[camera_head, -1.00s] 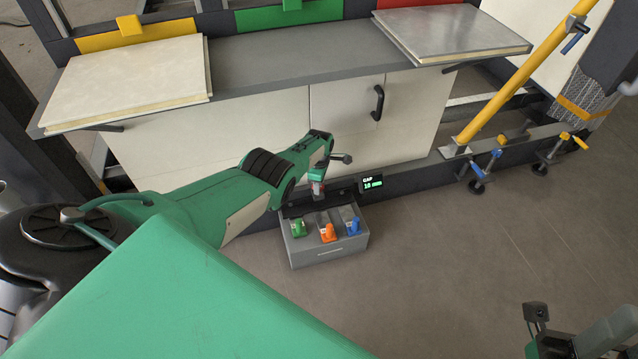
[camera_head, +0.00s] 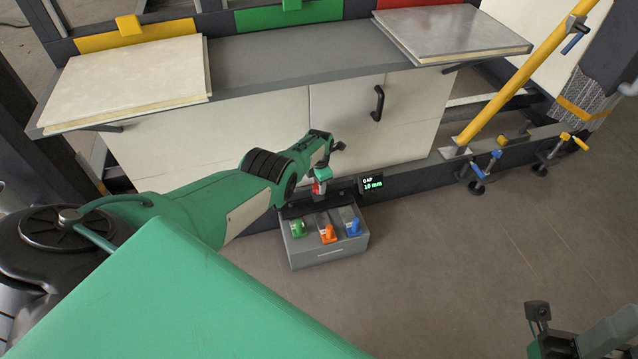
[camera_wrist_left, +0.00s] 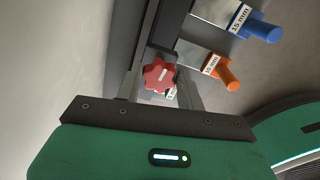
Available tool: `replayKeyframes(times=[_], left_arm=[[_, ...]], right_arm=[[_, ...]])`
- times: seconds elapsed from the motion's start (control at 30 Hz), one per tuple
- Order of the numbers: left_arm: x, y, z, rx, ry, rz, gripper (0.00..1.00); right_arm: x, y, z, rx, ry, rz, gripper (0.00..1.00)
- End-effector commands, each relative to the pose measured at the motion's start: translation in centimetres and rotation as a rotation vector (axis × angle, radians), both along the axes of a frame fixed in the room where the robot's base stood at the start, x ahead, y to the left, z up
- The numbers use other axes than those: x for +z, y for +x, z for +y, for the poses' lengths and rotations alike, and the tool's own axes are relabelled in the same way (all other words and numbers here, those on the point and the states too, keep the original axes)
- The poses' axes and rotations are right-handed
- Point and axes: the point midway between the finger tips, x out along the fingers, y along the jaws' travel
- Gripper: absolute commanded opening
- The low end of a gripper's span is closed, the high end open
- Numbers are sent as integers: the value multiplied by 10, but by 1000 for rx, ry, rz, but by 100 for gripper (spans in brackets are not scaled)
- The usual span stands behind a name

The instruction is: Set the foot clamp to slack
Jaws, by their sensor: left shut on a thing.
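A red lobed knob (camera_head: 319,187) sits at the base rail below the white panels, just left of a small display (camera_head: 370,184) reading GAP and a value in mm that looks like 18. My left gripper (camera_head: 320,176) reaches down to it and is shut on it. In the left wrist view the red knob (camera_wrist_left: 159,76) shows between the fingers. Whether this knob belongs to the foot clamp I cannot tell. Two small clamps, one blue-handled (camera_head: 480,180) and one yellow-handled (camera_head: 566,143), stand at the rail by the yellow brace.
A grey box (camera_head: 330,252) with green (camera_head: 299,229), orange (camera_head: 328,233) and blue (camera_head: 354,228) pieces stands on the floor below my left gripper. The orange and blue ones carry 15 mm labels. The yellow brace (camera_head: 515,85) slants at right. The floor right of the box is clear.

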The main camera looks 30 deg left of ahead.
Motion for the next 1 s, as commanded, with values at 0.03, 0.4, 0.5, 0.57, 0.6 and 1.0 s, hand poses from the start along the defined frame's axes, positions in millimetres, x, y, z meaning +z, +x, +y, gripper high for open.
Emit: replayKeyframes(times=[0.03,0.4,0.5,0.57,0.6,1.0], left_arm=[[0,-1,2,9,2,2,16],[0,-1,2,31,2,2,16],[0,-1,2,31,3,3,16],[0,-1,2,31,3,3,16],[0,-1,2,31,3,3,44],[1,0,1,30,1,1,60]], right_arm=[[0,0,0,0,0,-1,36],[1,0,0,0,2,-2,36],[1,0,0,0,2,-2,36],[1,0,0,0,2,-2,36],[1,0,0,0,2,-2,36],[2,1,-1,-3,2,3,36]])
